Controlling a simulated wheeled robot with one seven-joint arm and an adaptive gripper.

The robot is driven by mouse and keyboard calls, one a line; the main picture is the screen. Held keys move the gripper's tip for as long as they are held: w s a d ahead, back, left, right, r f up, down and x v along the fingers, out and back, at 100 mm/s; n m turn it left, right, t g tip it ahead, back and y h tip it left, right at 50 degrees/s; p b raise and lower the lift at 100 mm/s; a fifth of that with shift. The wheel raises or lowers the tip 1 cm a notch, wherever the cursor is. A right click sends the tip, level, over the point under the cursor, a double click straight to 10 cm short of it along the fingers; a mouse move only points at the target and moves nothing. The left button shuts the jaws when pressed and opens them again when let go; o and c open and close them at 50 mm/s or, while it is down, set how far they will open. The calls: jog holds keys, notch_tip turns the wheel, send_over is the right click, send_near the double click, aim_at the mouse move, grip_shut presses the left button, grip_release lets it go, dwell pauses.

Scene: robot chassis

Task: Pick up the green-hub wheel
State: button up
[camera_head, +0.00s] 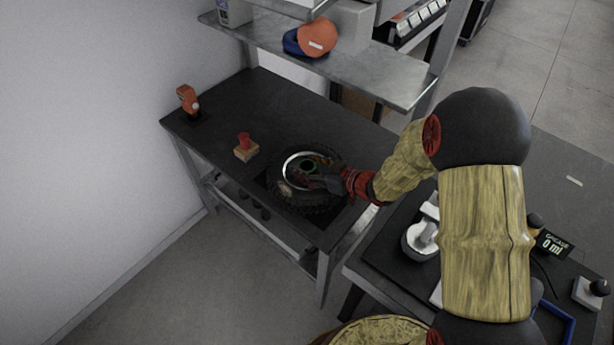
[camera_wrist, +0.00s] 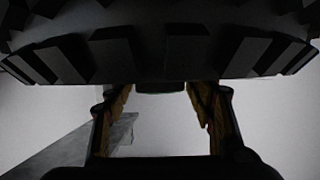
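The green-hub wheel (camera_head: 305,182) is a black knobby tyre with a pale rim and a green ring at its centre. It is at the near right part of the dark workbench; I cannot tell whether it rests there or is slightly raised. My gripper (camera_head: 318,172) reaches over the rim from the right to the hub. In the wrist view the tyre tread (camera_wrist: 175,50) fills the top. The two fingers of my gripper (camera_wrist: 161,92) stand apart, with their tips against both sides of a dark hub piece with a faint green edge. The arm hides part of the wheel's right side.
The black workbench (camera_head: 225,120) also holds a red-handled wooden block (camera_head: 246,148) and an orange tool (camera_head: 188,100). A metal shelf (camera_head: 370,68) above bears an orange and blue item (camera_head: 311,38).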

grip_shut()
dwell(0.5)
dwell(0.3)
jog(key=shift+w+r, duration=0.15)
jog(key=shift+r, duration=0.05)
